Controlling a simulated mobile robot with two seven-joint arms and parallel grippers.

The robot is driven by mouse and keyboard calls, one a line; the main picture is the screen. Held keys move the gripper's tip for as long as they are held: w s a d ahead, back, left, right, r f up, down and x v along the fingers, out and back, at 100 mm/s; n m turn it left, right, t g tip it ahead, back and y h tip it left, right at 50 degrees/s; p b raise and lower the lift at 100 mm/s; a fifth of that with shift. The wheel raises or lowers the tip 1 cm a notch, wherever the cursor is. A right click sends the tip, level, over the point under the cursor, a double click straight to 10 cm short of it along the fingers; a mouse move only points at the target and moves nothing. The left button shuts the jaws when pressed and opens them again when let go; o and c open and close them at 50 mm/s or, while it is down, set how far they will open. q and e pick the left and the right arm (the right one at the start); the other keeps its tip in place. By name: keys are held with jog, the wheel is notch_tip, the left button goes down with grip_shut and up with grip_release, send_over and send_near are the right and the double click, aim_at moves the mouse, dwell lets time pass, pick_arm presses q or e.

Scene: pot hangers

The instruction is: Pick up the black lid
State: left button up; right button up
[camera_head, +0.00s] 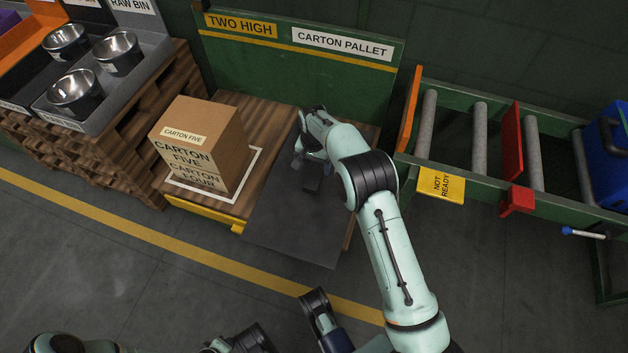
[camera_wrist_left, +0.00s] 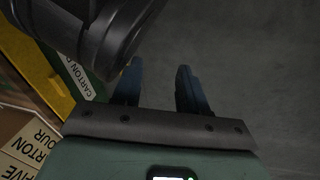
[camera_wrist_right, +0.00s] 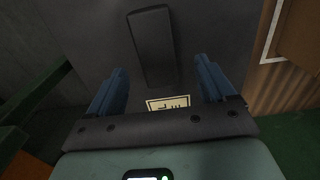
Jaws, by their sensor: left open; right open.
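The black lid (camera_head: 290,230) is a flat dark panel lying on the wooden pallet, partly over its front edge. It has a raised black bar handle (camera_head: 312,184). In the right wrist view the lid (camera_wrist_right: 90,25) fills the middle, with the handle (camera_wrist_right: 152,48) and a small pale label (camera_wrist_right: 168,103). My right gripper (camera_head: 310,165) is above the lid at the handle. Its fingers (camera_wrist_right: 160,85) are open on either side of the handle's line; contact cannot be told. My left gripper (camera_wrist_left: 157,88) is open and empty, away from the lid, above the grey floor.
A brown carton (camera_head: 200,145) stands on the pallet left of the lid. A green sign board (camera_head: 300,75) rises behind. A roller conveyor (camera_head: 480,140) with a blue case (camera_head: 610,150) is at right. Metal pots (camera_head: 75,90) stand at upper left.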

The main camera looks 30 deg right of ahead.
aim_at(314, 175)
jog(key=f, duration=0.3)
jog(key=f+b, duration=0.1)
jog(key=shift+s+f, duration=0.25)
jog(key=shift+f, duration=0.15)
pick_arm(q)
jog(key=shift+s+a+f+g, duration=0.2)
jog(key=shift+s+f+g, duration=0.3)
jog(key=shift+s+f, duration=0.65)
pick_arm(e)
jog(key=shift+r, duration=0.15)
jog(key=c, duration=1.5)
